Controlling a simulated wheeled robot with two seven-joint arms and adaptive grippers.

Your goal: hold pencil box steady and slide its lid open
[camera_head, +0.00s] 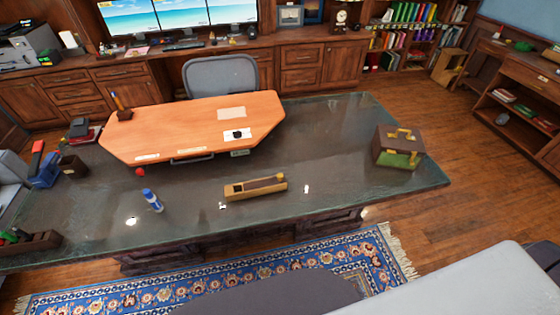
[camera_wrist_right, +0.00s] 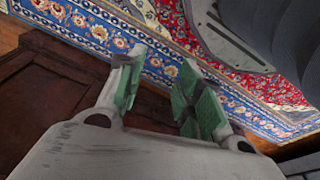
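The pencil box (camera_head: 256,187) is a long, narrow wooden box with a darker strip along its top. It lies near the front edge of the glass-topped desk (camera_head: 330,140) in the head view, with nothing touching it. A small dark square shows at the left end of its top. My right gripper (camera_wrist_right: 155,95) shows in the right wrist view with its two green-padded fingers apart and nothing between them. It is over the rug and beside dark wood panelling. My left gripper is in neither view.
A blue-and-white bottle (camera_head: 152,200) stands left of the box, and a brown case with gold handles (camera_head: 399,147) stands at the right. An orange wooden board (camera_head: 180,130) covers the desk's back left. Small white items lie near the front edge. A patterned rug (camera_head: 230,275) lies below.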

